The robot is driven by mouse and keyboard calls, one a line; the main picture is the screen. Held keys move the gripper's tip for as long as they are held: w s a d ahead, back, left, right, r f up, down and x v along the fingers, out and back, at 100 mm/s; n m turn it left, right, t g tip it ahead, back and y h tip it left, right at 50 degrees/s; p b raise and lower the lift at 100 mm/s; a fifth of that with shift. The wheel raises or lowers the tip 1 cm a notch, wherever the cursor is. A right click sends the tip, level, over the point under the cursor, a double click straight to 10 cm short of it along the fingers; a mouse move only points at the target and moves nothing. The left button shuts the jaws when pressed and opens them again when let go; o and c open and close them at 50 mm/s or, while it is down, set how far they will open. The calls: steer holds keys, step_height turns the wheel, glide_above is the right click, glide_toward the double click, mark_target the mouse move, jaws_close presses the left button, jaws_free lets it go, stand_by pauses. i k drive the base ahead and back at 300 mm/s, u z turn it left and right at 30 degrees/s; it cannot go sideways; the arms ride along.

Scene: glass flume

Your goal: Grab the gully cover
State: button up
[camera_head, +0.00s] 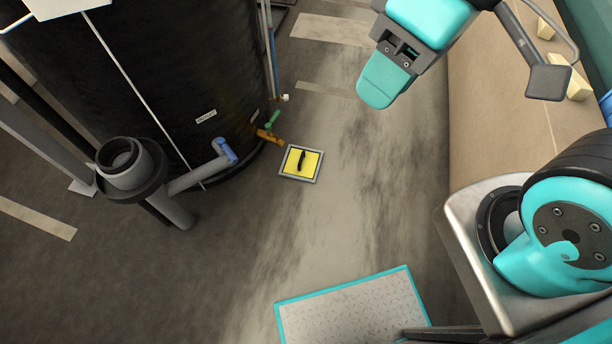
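The gully cover appears as a small yellow square plate (312,164) with a black handle across its middle. It lies flat in a grey frame on the floor, just right of the black tank's foot. My gripper (384,82) is at the top, right of the cover and apart from it in the picture. One teal finger end shows below a dark grey housing. I cannot make out a second finger, so the opening is unclear. Nothing is seen held. The cover is in full view.
A large black tank (150,80) fills the upper left. An orange-brown spout (270,137) with a green handle juts toward the cover. A grey pipe with a blue end (225,150) stands left. A tan bench (495,120) runs at right. Stained floor (345,215) between is clear.

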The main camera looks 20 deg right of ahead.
mark_target(300, 163)
steer(key=z, duration=0.3)
steer(key=i, duration=1.35)
steer(key=u, duration=0.5)
